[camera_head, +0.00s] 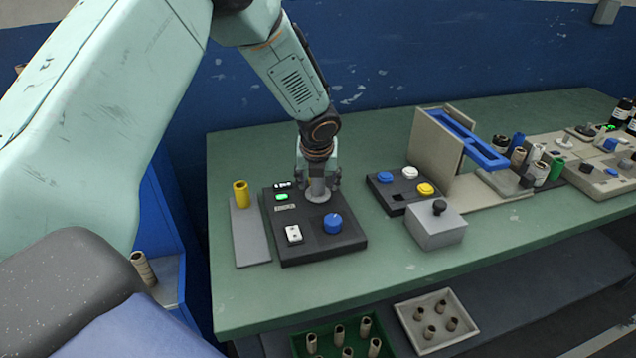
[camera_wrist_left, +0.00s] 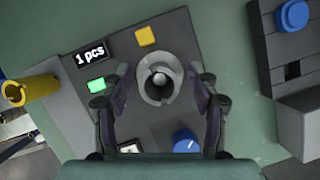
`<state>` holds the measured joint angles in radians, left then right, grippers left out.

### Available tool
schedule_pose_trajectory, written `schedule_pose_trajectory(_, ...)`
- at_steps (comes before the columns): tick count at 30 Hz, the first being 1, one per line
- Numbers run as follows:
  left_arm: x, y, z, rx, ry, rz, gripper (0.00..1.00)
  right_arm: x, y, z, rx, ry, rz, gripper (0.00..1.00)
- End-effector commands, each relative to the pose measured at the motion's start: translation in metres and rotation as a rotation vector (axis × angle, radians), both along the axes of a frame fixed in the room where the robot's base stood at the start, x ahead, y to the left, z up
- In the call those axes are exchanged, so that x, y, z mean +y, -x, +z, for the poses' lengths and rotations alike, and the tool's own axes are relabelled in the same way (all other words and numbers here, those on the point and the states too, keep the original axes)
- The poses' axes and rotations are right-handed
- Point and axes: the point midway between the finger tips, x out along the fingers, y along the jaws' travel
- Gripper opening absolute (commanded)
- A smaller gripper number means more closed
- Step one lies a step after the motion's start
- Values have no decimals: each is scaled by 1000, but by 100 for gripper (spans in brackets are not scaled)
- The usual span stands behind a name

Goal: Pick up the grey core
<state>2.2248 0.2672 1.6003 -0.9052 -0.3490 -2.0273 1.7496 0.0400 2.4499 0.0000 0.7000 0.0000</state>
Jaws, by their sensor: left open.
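My right gripper is not in view.
A yellow core (camera_head: 241,194) stands on a grey plate left of the box. The box has a blue knob (camera_head: 333,223) near the gripper. A button panel (camera_head: 385,194) and a grey block (camera_head: 436,229) stand to the right.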

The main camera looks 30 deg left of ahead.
Motion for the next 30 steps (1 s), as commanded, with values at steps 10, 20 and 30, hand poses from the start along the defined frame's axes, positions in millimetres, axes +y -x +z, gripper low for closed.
schedule_pose_trajectory(10, 1, -1, 0, 0, 0, 1, 37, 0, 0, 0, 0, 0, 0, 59)
schedule_pose_trajectory(20, 1, -1, 1, 0, 0, 1, 16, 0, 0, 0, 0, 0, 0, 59)
schedule_pose_trajectory(30, 1, -2, 26, -4, 1, 1, 16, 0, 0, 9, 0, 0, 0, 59)
